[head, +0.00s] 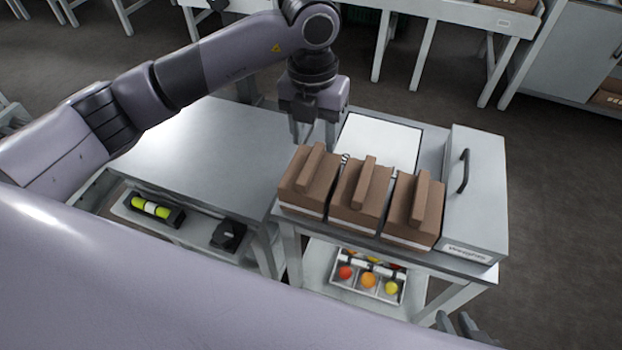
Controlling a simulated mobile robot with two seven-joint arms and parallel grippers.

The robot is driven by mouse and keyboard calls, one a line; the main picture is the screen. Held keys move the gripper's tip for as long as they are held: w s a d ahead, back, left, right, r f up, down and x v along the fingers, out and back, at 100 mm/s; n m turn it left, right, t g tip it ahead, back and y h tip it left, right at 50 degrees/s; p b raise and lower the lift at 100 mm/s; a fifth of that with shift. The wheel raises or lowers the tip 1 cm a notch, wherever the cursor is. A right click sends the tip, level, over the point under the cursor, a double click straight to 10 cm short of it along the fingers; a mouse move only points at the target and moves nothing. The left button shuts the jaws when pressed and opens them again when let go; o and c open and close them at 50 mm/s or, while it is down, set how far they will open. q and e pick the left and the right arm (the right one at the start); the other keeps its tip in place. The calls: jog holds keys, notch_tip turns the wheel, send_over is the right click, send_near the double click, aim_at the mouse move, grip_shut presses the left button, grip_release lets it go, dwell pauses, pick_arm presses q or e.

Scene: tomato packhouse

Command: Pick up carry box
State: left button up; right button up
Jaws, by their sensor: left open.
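Three brown carry boxes with raised top handles stand in a row on a grey table (432,137): a left box (297,196), a middle box (352,211) and a right box (402,225). My left gripper (314,137) points down just behind the left box, open, with nothing seen between its fingers. I cannot tell whether it touches the box. What seem to be my right gripper's dark fingers (464,328) show at the bottom edge, in front of the table; their opening is unclear.
A grey case (478,200) with a black handle stands right of the boxes. A white flat panel (379,143) lies behind them. A tray of colored fruit (368,282) sits on the lower shelf. The left tabletop (190,150) is bare.

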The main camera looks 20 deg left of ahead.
aim_at(312, 160)
pick_arm(q)
jog(key=shift+w+a+f, duration=0.1)
jog(key=shift+a+f, duration=0.05)
jog(key=shift+a, duration=0.2)
jog(key=f, duration=0.6)
jog(key=shift+w+f, duration=0.3)
grip_shut()
